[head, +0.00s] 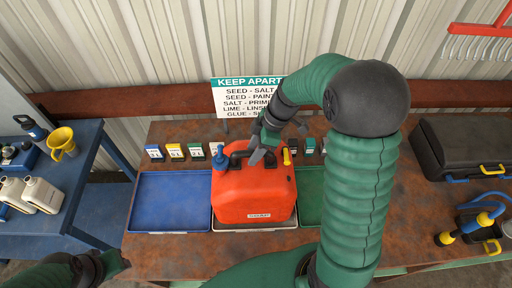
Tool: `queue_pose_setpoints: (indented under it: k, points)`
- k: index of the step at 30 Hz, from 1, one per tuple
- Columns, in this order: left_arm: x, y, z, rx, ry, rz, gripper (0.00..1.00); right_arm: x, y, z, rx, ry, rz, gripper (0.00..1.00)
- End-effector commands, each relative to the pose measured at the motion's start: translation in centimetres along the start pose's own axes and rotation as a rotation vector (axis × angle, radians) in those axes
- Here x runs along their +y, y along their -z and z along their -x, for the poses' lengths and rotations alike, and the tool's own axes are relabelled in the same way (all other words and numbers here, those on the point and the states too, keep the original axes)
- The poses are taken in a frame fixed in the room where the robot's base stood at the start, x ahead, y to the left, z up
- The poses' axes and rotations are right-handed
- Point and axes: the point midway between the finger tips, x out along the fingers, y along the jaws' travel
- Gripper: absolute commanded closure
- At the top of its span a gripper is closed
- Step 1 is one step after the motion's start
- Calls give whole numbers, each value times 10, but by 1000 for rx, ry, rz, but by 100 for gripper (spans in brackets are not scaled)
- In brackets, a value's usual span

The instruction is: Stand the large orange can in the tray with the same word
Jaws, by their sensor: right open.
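The large orange can (250,196) stands upright in the middle, over a pale tray (254,227) whose front rim shows below it. It has a blue cap at its left, a dark handle on top and a small front label too small to read. My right gripper (270,146) is open at the can's top, by the handle; I cannot tell if it touches. A blue tray (170,203) lies left of the can. A green tray (311,199) lies right, partly hidden by my arm. My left gripper (112,266) is at the bottom left, its jaws unclear.
Small coloured cards (175,152) stand behind the trays. A "KEEP APART" sign (247,97) stands at the back. A blue table (84,192) at left holds a yellow funnel (62,143) and bottles. A black case (462,148) lies at right.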

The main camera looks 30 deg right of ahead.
Motion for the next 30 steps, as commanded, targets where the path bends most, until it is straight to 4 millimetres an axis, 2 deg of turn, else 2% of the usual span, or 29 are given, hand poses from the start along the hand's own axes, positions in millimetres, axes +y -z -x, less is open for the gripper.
queue_pose_setpoints:
  k: [2,5,12,15,18,21,30]
  points:
    - [0,1,6,0,0,0,64,0,3,5,0,0,1,57]
    - [0,-1,-4,0,0,1,64,2,0,18,3,-5,2,57]
    - [0,-4,-18,0,0,1,64,3,-2,80,2,-5,1,57]
    - [0,-5,-21,0,0,1,64,3,-2,102,1,-4,0,57]
    - [0,-6,-23,0,0,0,64,2,-1,116,2,-1,0,57]
    - [0,-6,-23,0,0,0,64,2,0,122,1,1,0,57]
    - [0,-5,-22,0,0,0,64,1,0,122,1,1,1,57]
